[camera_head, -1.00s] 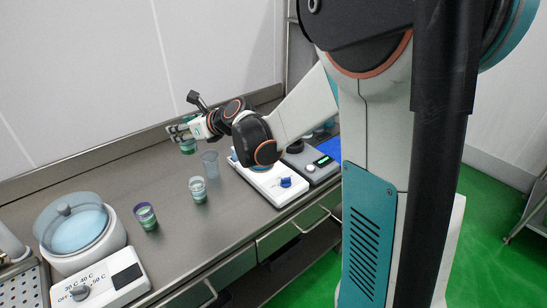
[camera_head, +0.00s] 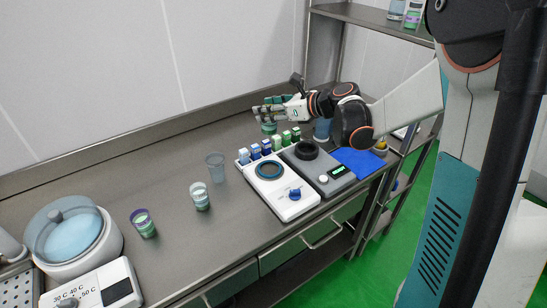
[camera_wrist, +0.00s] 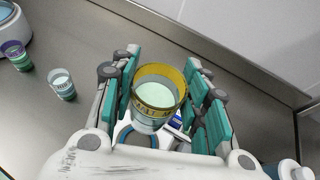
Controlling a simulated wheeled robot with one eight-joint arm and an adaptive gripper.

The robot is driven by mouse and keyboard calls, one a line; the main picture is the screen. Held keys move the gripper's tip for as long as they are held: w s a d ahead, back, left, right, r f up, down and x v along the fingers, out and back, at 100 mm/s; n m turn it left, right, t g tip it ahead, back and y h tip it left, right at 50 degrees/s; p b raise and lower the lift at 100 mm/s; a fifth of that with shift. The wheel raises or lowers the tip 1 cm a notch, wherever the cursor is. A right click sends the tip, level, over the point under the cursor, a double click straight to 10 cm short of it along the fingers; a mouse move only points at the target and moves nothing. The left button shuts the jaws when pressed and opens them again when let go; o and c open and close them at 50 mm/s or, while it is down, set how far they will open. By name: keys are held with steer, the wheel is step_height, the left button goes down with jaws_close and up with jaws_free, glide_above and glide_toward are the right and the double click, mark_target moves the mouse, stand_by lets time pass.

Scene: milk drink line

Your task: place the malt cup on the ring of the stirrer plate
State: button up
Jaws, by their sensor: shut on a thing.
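My gripper (camera_head: 264,112) is shut on the malt cup (camera_wrist: 156,98), a clear cup with a yellow lettered band and pale contents. The cup sits between the green finger pads in the wrist view. In the head view the malt cup (camera_head: 269,128) shows partly below the fingers, behind the stirrer plate. The white stirrer plate (camera_head: 296,205) has a blue knob and a dark ring (camera_head: 269,169) with nothing on it. In the wrist view the ring (camera_wrist: 126,132) is partly hidden by the cup and gripper.
Small blue- and green-capped bottles (camera_head: 266,147) line the stirrer plate's back edge. A grey scale (camera_head: 318,172) and blue mat (camera_head: 357,161) are right of it. A clear cup (camera_head: 215,167), a pale cup (camera_head: 200,197) and a purple-banded cup (camera_head: 143,223) stand left. A round bath (camera_head: 70,242) is farther left.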

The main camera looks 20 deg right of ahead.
step_height(320, 180, down, 16)
steer(key=b, duration=0.4)
steer(key=shift+b, duration=0.4)
steer(key=o, duration=1.2)
steer(key=shift+r, duration=0.2)
steer(key=p+v, duration=0.3)
steer(key=v, duration=0.9)
steer(key=shift+a+f, duration=0.1)
steer(key=shift+a, duration=0.05)
